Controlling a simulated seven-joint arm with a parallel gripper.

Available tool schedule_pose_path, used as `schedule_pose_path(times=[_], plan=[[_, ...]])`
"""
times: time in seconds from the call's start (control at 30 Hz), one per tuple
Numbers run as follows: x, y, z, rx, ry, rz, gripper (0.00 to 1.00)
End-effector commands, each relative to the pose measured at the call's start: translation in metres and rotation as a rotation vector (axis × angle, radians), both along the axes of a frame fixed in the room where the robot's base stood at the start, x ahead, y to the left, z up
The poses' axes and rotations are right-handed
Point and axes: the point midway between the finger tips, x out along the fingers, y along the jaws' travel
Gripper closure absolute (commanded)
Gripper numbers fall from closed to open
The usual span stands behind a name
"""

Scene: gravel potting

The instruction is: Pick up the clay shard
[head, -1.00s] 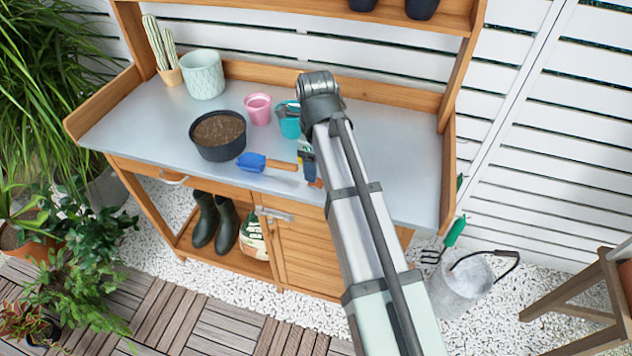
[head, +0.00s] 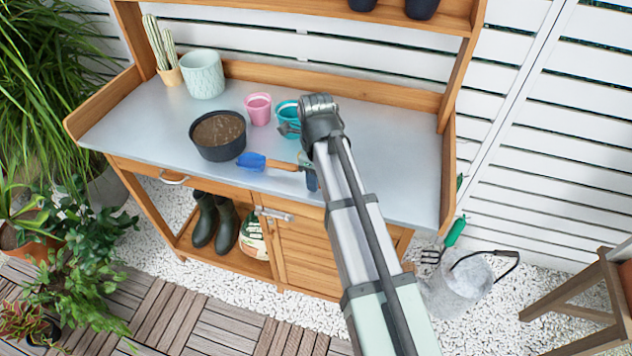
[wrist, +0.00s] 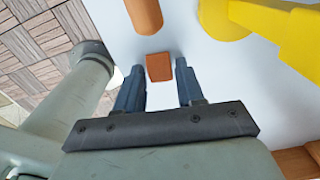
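The clay shard (wrist: 159,67) is a small flat orange-brown piece lying on the pale bench top in the wrist view. My gripper (wrist: 160,68) is open, with one dark finger on each side of the shard in the picture and a gap on both sides. I cannot tell how far the fingertips are above the bench. In the head view my gripper (head: 311,182) is low over the front of the bench, right of the blue trowel's handle, and the shard is hidden there.
The blue trowel (head: 252,162) lies close by, its wooden handle (wrist: 144,14) beyond the shard. A yellow object (wrist: 290,35) is at upper right in the wrist view.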

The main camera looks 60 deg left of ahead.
Motion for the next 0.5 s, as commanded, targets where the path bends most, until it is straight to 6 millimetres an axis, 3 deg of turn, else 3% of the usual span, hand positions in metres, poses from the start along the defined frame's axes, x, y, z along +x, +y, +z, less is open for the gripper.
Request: schedule_pose_path(times=[0.37,0.5], plan=[[0.0000,0.0000,0.0001,0.000,0.000,0.000,0.99],[0.0000,0.0000,0.0001,0.000,0.000,0.000,1.00]])
